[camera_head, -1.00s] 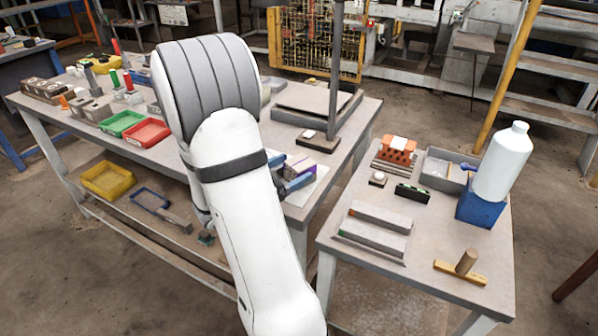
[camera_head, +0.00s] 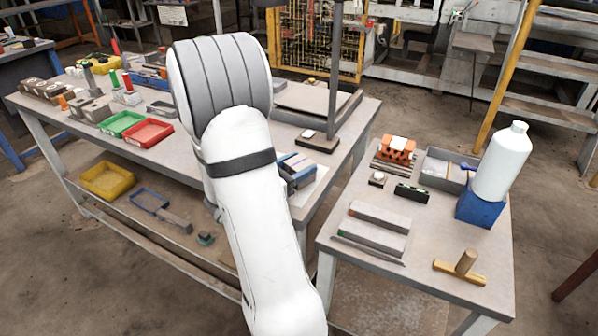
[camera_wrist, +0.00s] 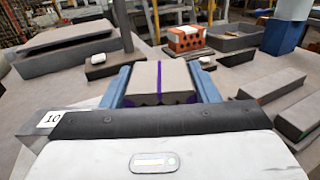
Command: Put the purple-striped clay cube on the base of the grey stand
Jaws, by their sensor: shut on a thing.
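The purple-striped clay cube (camera_wrist: 160,84) is grey with purple stripes and sits between the two blue fingers of my gripper (camera_wrist: 162,82) in the wrist view. My gripper is shut on it. In the head view, the blue fingers and the cube (camera_head: 302,160) show just right of my arm, partly hidden, over the bench's front right. I cannot tell how high the cube is. The grey stand is an upright post (camera_head: 335,75) whose foot meets a low dark base (camera_head: 325,146) behind the cube. In the wrist view, the base (camera_wrist: 112,68) is ahead and left. A small white-topped piece (camera_head: 307,134) is on the base.
A large grey slab (camera_head: 352,104) lies behind the post. The right table holds an orange brick (camera_head: 397,149), a grey tray (camera_head: 433,182), long grey bars (camera_head: 375,228) and a white bottle (camera_head: 503,163) on a blue block. A plate marked 10 (camera_wrist: 50,118) lies beside my gripper.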

